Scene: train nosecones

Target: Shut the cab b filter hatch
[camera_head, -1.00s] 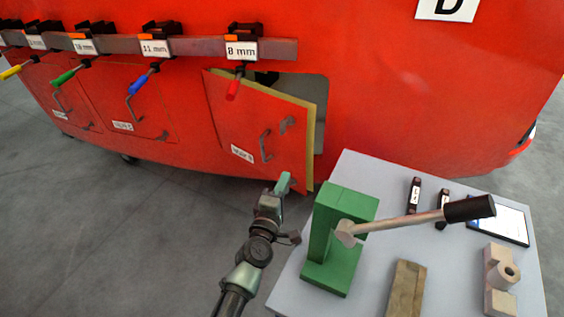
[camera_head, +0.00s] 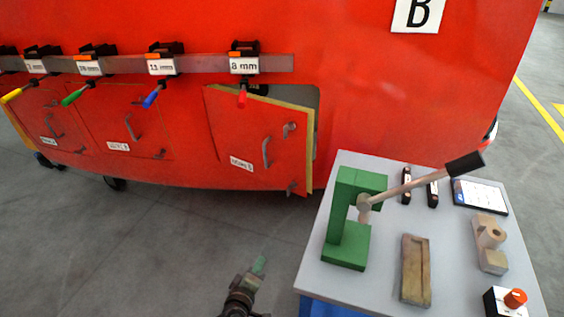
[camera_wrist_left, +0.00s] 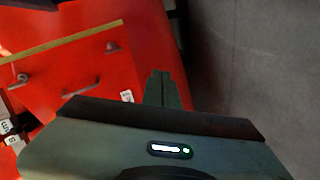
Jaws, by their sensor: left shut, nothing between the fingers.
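The hatch door (camera_head: 240,135) on the red cab stands ajar, with a yellow edge and a dark-to-grey opening showing along its top and right side. It has a grey bar handle, a small latch above right and a catch at the lower right corner. A small label on it is too blurred to read. The wrist view shows the door (camera_wrist_left: 100,65) with its yellow edge at upper left. My left gripper (camera_head: 259,264) is shut and empty, below the door and apart from it; its fingers (camera_wrist_left: 162,88) show in the wrist view. My right gripper is out of view.
A grey-topped cart (camera_head: 330,270) stands at right with a green lever press (camera_head: 350,225), a wooden block (camera_head: 415,270) and a tablet (camera_head: 480,196). Tools with coloured handles hang on a rail (camera_head: 205,65) above the hatches. A "B" sign (camera_head: 417,14) is on the cab. Floor at left is clear.

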